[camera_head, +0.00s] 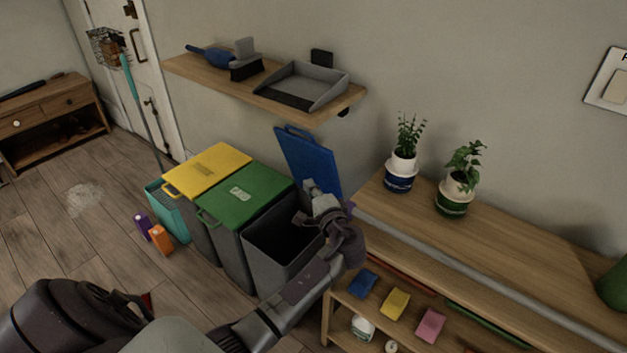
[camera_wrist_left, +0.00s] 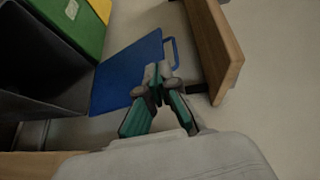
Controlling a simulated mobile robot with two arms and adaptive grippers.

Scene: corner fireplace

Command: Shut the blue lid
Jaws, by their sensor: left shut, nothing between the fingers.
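The blue lid (camera_head: 308,160) stands raised, tilted back toward the wall, behind the open dark grey bin (camera_head: 279,255). My left gripper (camera_head: 310,188) is shut and empty, in front of the lid's lower right part. In the left wrist view the blue lid (camera_wrist_left: 128,70) with its loop handle lies beyond the closed fingertips (camera_wrist_left: 157,75). I cannot tell whether the fingers touch the lid. The open bin (camera_wrist_left: 45,70) is at the left there. My right gripper is not in view.
Bins with a green lid (camera_head: 243,196) and a yellow lid (camera_head: 207,168) stand shut to the left. A wall shelf (camera_head: 262,97) with a dustpan hangs above. A wooden bench (camera_head: 480,235) with two potted plants stands close on the right.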

